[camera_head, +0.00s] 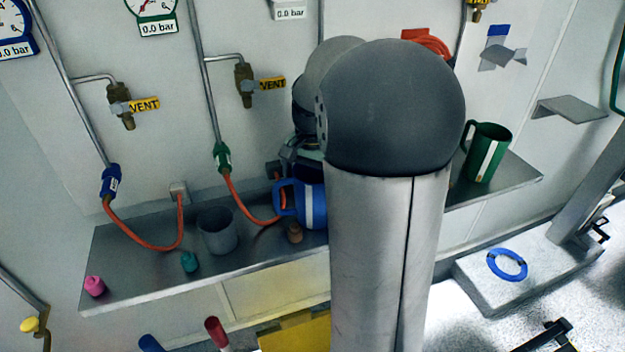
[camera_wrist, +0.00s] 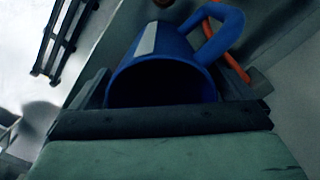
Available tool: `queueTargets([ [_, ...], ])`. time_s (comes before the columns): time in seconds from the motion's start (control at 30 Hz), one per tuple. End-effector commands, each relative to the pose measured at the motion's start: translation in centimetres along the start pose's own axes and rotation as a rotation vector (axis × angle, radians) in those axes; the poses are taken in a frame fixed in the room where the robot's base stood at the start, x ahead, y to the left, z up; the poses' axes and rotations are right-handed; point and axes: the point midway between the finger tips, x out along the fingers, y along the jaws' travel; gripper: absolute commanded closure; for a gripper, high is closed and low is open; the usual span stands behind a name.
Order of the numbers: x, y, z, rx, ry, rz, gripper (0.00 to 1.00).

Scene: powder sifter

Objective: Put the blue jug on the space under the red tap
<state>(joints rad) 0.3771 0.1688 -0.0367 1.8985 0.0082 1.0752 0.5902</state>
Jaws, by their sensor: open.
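The blue jug (camera_head: 313,203), with a white stripe and a handle on its left, stands upright on the metal shelf (camera_head: 150,279); my arm hides its right side. In the wrist view the blue jug (camera_wrist: 165,70) shows its dark open mouth between the two fingers of my gripper (camera_wrist: 168,88). My gripper is open around the jug; I cannot tell whether the fingers touch it. In the head view my gripper (camera_head: 300,157) is just above and behind the jug, partly hidden. I cannot make out a red tap or the space under it; my arm blocks the middle.
A grey cup (camera_head: 217,232), a pink weight (camera_head: 94,286), a teal weight (camera_head: 189,262) and a brown weight (camera_head: 295,233) stand on the shelf. A green jug (camera_head: 487,152) stands right of my arm. Orange hoses (camera_head: 150,246) loop down near the jug. Yellow-tagged vent valves (camera_head: 122,106) hang above.

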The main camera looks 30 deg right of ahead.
Motion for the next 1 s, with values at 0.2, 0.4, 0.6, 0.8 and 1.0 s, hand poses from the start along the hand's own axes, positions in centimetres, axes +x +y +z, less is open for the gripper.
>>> queueTargets([
  [0.2,-3.4,-0.1,-0.1,0.0,0.005,-0.004,0.0],
  [0.4,-7.8,-0.1,-0.1,0.0,0.005,-0.003,0.0],
  [0.6,-11.0,0.0,-0.1,0.0,0.002,-0.001,0.0],
  [0.8,-12.2,0.0,0.0,0.0,0.001,0.0,0.0],
  [1.0,-11.0,-0.4,2.8,-0.102,0.0,-0.004,0.0],
])
